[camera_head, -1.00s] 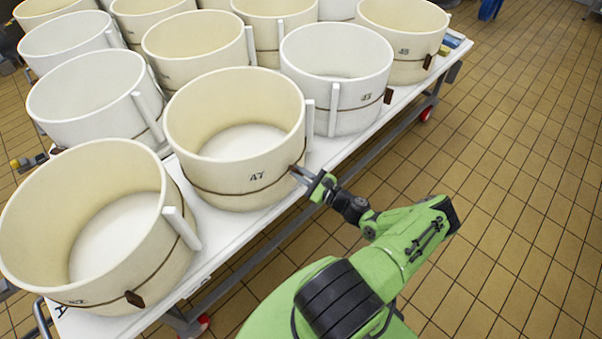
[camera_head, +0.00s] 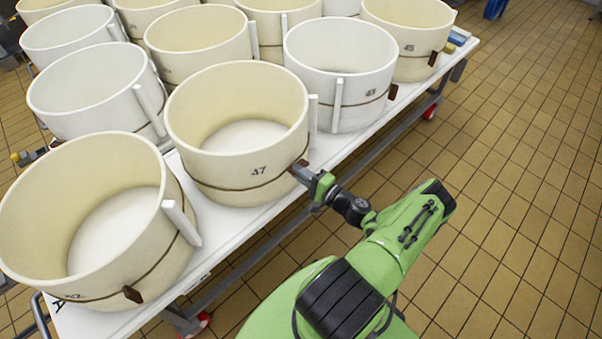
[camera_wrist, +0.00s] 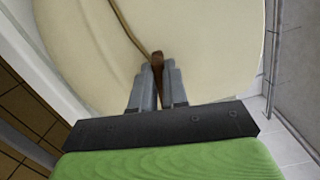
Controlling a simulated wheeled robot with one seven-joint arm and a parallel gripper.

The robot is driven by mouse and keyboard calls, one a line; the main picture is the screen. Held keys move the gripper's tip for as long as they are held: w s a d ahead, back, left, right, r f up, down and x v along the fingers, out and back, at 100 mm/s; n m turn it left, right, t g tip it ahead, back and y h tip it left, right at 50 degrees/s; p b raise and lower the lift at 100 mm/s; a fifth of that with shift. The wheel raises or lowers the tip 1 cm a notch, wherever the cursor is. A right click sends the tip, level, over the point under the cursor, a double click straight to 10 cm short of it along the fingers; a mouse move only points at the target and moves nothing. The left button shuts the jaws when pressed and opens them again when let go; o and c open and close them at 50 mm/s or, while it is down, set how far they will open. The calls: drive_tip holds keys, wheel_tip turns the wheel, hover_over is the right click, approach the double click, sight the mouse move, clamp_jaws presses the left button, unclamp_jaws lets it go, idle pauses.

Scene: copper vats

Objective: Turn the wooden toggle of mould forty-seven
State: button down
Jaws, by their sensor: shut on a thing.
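Mould forty-seven (camera_head: 238,145) is a cream round tub with "47" on its front wall, and a dark cord runs around it. It fills the upper part of the wrist view (camera_wrist: 100,50). Its brown wooden toggle (camera_wrist: 158,62) sits on the cord, between the two grey fingers. In the head view the toggle (camera_head: 301,162) shows only in part at the fingertips. My gripper (camera_head: 297,170) reaches the mould's right side from the front right. In the wrist view my gripper (camera_wrist: 158,78) is shut on the toggle.
A cream mould (camera_head: 85,225) stands at the near left, and a white mould numbered 43 (camera_head: 355,110) at the right. A white upright strip (camera_head: 313,120) stands beside mould forty-seven. The white table (camera_head: 250,222) is crowded; the tiled floor (camera_head: 520,190) at right is clear.

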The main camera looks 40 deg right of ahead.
drive_tip(key=shift+f+n, duration=0.2)
drive_tip(key=shift+n, duration=0.8)
drive_tip(key=c, duration=1.1)
unclamp_jaws()
drive_tip(key=shift+c, duration=0.2)
drive_tip(key=s+d+p, duration=0.1)
drive_tip(key=s+d, duration=0.1)
drive_tip(key=s, duration=1.3)
drive_tip(key=shift+s, duration=0.35)
